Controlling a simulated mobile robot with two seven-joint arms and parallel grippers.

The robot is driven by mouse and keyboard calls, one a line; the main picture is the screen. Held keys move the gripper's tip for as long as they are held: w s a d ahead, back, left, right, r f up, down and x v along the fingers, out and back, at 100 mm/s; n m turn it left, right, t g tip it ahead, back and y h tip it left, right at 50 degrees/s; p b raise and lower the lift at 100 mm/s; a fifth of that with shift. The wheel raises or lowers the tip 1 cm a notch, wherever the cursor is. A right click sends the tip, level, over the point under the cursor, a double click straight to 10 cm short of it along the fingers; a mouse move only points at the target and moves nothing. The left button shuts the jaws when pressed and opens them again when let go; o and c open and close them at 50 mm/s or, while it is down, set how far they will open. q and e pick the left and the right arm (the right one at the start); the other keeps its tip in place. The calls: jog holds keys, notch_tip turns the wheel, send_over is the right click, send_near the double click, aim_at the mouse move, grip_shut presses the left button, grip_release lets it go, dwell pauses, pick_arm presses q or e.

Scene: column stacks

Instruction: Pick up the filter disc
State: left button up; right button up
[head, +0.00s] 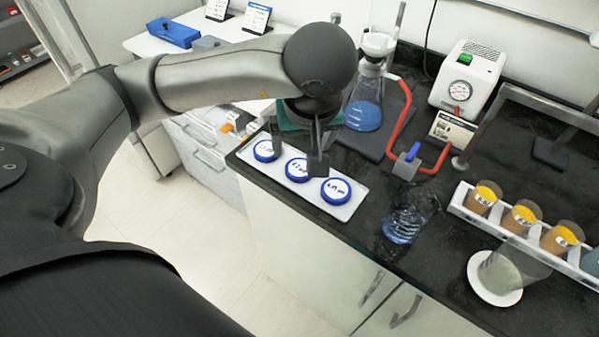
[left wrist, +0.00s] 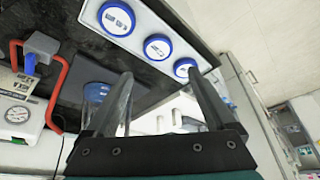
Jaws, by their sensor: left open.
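Three blue-rimmed filter discs with white labelled faces lie in a row on a white tray (head: 350,207): a left disc (head: 264,151), a middle disc (head: 297,170) and a right disc (head: 336,191). In the left wrist view they show as one at upper left (left wrist: 117,18), one in the middle (left wrist: 158,47) and one near a fingertip (left wrist: 183,67). The small print is hard to read. One finger partly covers the middle disc's edge in the head view. My right gripper is out of view.
Behind the tray stands a flask with blue liquid (head: 364,115) and a red hose (head: 398,128) running to a blue valve. A clear vessel with blue contents (head: 402,225) and a rack of yellow-topped cups (head: 520,216) are to the right. The counter's front edge runs close to the tray.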

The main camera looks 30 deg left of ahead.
pick_arm(q)
send_near(300, 168)
jog(key=shift+w+a+f, duration=0.15)
jog(key=shift+a+f, duration=0.2)
jog(key=shift+f, duration=0.2)
jog(key=shift+w+a+f, duration=0.2)
jog(key=shift+a+f, duration=0.1)
jog(key=shift+f, duration=0.25)
jog(key=shift+d+b+x, duration=0.15)
jog(key=shift+b+x, duration=0.15)
jog(key=shift+x, duration=1.1)
jog(key=shift+d+b+x, duration=0.15)
jog(key=shift+b+x, duration=0.1)
jog(key=shift+x, duration=1.1)
jog(key=c, duration=1.1)
jog(key=shift+r, duration=0.1)
